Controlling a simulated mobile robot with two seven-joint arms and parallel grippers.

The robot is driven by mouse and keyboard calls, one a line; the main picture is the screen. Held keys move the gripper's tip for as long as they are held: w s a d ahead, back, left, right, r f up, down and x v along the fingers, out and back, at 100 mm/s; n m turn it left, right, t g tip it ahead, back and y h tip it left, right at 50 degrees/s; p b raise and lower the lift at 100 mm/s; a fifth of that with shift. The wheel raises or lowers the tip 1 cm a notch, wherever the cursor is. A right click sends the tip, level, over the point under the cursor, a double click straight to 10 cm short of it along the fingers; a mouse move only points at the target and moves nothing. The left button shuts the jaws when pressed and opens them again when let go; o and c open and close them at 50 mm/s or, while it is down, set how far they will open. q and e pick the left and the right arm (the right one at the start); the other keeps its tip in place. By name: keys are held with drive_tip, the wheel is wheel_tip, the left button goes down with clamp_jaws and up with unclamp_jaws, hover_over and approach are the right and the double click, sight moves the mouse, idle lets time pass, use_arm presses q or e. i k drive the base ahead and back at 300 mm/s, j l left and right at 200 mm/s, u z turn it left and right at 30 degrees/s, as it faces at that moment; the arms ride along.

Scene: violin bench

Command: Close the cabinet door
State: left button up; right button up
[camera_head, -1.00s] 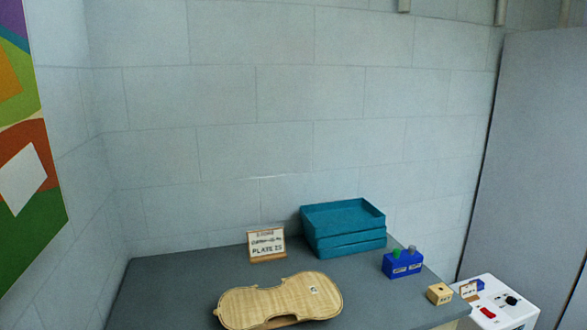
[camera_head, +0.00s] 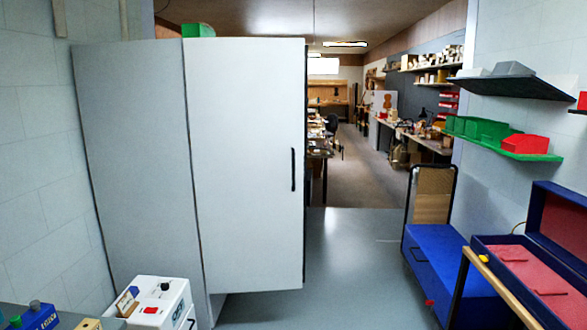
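The cabinet (camera_head: 135,170) is tall and grey and stands against the wall in the left half of the head view. Its pale cabinet door (camera_head: 245,160) joins the grey panel's right edge and appears swung open, with bare floor showing under its lower edge. A black vertical handle (camera_head: 293,170) is near the door's right edge. The cabinet's inside is hidden. Neither of my grippers is in view.
A white box with a red switch (camera_head: 152,308) stands before the cabinet at lower left. Grey floor (camera_head: 340,265) is clear right of the door. A blue cart (camera_head: 438,260) and an open blue case (camera_head: 535,270) are at right, below wall shelves (camera_head: 515,88).

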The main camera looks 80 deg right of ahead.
sight(247, 98)
drive_tip(key=z, duration=2.3)
drive_tip(key=i+j, duration=0.15)
drive_tip(key=i, duration=0.35)
